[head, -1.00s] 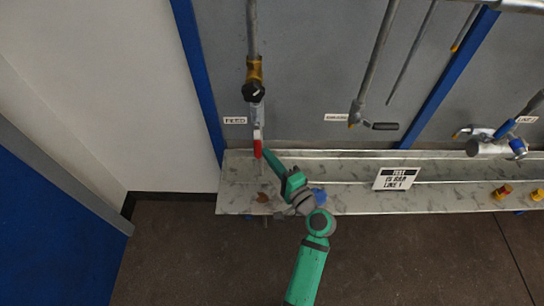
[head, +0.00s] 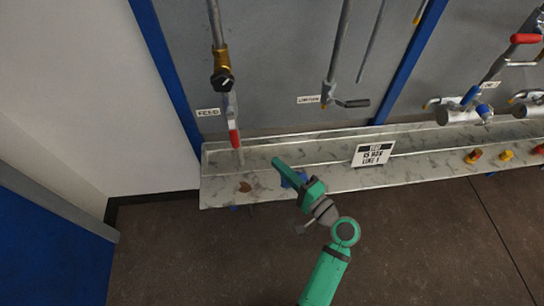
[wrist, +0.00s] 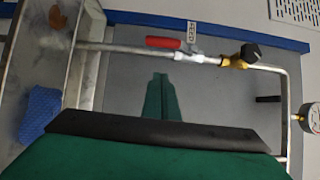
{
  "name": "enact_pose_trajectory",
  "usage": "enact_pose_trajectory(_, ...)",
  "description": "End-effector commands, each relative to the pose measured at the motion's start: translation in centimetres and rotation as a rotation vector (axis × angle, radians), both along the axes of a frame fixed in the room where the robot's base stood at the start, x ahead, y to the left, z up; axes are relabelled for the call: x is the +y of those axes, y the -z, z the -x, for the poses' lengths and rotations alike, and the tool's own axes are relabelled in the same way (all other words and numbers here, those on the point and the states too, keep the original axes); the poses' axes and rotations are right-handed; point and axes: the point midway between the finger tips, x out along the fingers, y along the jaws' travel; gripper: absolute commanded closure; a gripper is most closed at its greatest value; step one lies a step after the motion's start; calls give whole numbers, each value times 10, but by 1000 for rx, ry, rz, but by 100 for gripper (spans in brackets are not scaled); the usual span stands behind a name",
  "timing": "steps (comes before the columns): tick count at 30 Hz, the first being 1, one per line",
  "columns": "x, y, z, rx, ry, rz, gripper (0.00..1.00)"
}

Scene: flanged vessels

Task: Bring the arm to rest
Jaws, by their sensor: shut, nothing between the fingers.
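My green gripper (head: 277,163) is over the front part of the metal shelf in the head view, to the right of the red valve handle (head: 234,138) and apart from it. Its fingers are together with nothing between them. In the wrist view the closed green fingers (wrist: 161,98) point toward the grey back panel. The red handle (wrist: 162,43) shows above them on a pipe with a brass valve (wrist: 238,59).
The metal shelf (head: 216,186) runs along the panel, with a blue cloth (head: 290,176) behind my gripper. A sign (head: 373,154) stands on it. A grey-handled valve (head: 352,103) hangs to the right. The dark floor (head: 190,255) in front is open.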

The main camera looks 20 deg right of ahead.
Motion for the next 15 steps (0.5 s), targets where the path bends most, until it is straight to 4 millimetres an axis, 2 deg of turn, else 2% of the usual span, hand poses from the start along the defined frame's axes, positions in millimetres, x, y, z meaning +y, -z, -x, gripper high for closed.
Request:
enact_pose_trajectory(11, -1, 3, 5, 5, 4, 4, 100)
enact_pose_trajectory(15, 11, 27, 9, 53, 41, 42, 100)
